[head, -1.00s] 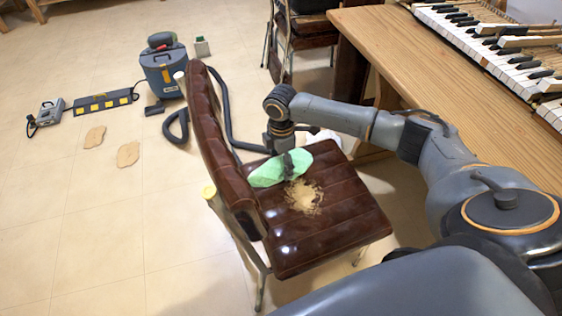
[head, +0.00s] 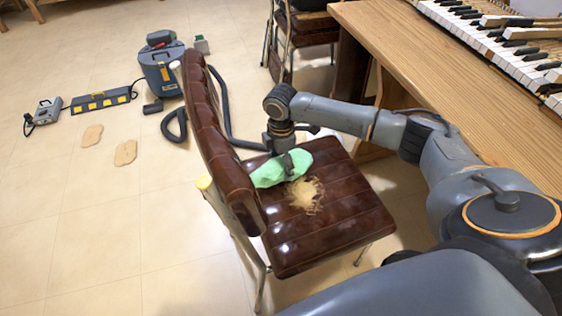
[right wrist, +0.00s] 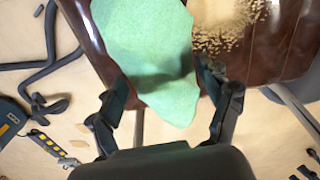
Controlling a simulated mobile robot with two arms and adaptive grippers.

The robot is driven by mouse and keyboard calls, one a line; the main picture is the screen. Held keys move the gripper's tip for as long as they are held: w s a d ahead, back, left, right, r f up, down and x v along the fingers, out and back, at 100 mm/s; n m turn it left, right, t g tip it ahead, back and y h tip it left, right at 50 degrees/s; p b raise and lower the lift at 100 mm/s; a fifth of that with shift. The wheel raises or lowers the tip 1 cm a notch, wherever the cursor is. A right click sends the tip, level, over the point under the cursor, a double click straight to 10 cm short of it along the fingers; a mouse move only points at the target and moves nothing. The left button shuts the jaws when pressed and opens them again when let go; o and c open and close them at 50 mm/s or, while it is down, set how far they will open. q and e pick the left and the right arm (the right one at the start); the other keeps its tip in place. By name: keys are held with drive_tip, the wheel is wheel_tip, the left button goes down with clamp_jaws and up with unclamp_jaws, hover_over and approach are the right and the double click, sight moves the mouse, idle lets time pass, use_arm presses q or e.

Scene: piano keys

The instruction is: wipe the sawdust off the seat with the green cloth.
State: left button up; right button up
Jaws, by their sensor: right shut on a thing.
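The brown padded seat (head: 328,230) belongs to a chair with a tall backrest on the left. A pale patch of sawdust (head: 305,195) lies near the middle of the seat. The green cloth (head: 268,175) is at the seat's far side, beside the sawdust and close to the backrest. My right gripper (head: 287,162) is shut on the cloth, pointing down at the seat. In the right wrist view the cloth (right wrist: 155,60) sits between the two fingers, with the sawdust (right wrist: 225,25) to its right. My left gripper is out of view.
A wooden bench (head: 440,70) with piano keys (head: 500,50) runs along the right. A blue vacuum (head: 162,70) with a dark hose (head: 225,110) stands behind the chair. Open floor lies to the left, with two flat tan pieces (head: 125,153).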

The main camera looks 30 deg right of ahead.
drive_tip(key=shift+f, duration=0.9)
idle(0.3)
drive_tip(key=shift+s, duration=0.1)
